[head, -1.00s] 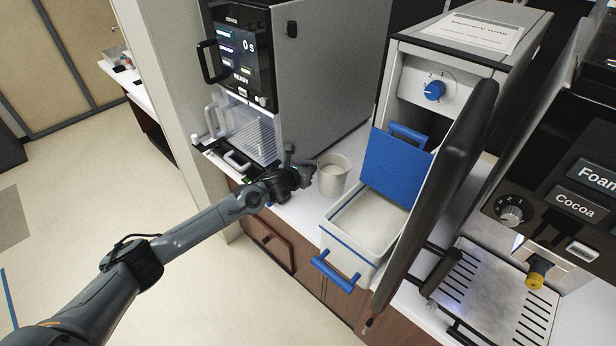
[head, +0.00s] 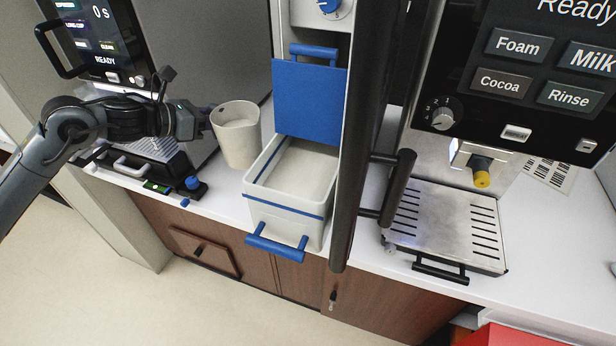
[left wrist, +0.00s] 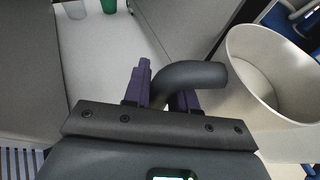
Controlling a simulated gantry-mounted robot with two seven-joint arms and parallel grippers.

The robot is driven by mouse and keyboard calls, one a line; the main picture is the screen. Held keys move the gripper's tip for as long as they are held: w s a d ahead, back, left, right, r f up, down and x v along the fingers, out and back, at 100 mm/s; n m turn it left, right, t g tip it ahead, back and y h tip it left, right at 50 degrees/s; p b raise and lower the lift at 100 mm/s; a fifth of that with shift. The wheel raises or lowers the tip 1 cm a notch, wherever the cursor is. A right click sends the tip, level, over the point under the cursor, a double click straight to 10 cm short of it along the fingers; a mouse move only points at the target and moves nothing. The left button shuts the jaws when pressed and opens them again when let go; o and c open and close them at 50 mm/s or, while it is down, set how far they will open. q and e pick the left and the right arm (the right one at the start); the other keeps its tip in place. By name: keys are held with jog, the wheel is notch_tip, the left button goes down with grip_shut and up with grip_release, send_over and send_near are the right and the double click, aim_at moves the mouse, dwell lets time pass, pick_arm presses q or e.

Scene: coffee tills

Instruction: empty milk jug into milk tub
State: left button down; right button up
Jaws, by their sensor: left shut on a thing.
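The milk jug (head: 234,149) is a pale cream cup, roughly upright, just left of the milk tub. A paler surface shows inside it; I cannot tell how full it is. My left gripper (head: 205,122) is shut on its dark curved handle, clear in the left wrist view (left wrist: 160,92), where the jug (left wrist: 262,88) is to the right of the fingers. The milk tub (head: 259,205) is a white open box with a blue stripe and blue front handle, pulled out below a blue flap (head: 308,97). Its inside looks pale. My right gripper is not in view.
A tall dark open door (head: 356,130) stands right of the tub. A drip tray (head: 445,222) lies further right under a yellow-tipped spout (head: 481,180). A grey machine (head: 195,60) is behind my left arm. White counter (head: 222,190) shows below the jug.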

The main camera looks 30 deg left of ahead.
pick_arm(q)
jog(key=shift+m, duration=0.8)
jog(key=r+p, duration=0.1)
jog(key=d+r+p, duration=0.1)
jog(key=s+r+p, duration=0.1)
jog(key=shift+d+r, duration=0.3)
jog(key=shift+d, duration=0.1)
notch_tip(320, 180, up, 5)
jog(key=y+p, duration=0.1)
jog(key=p, duration=0.5)
notch_tip(320, 180, up, 16)
jog(key=r+m+y+p, duration=0.15)
jog(key=m+p, duration=0.25)
jog(key=p, duration=1.3)
send_over(212, 108)
jog(key=d, duration=0.6)
jog(key=shift+f, duration=0.5)
jog(key=shift+w+a+r+t+y, duration=0.1)
jog(key=shift+w+a+t+y, duration=0.05)
jog(key=shift+a+t+y, duration=0.15)
jog(key=shift+d+r+y+p, duration=0.4)
jog(key=shift+r+p, duration=0.15)
jog(key=shift+p, duration=0.1)
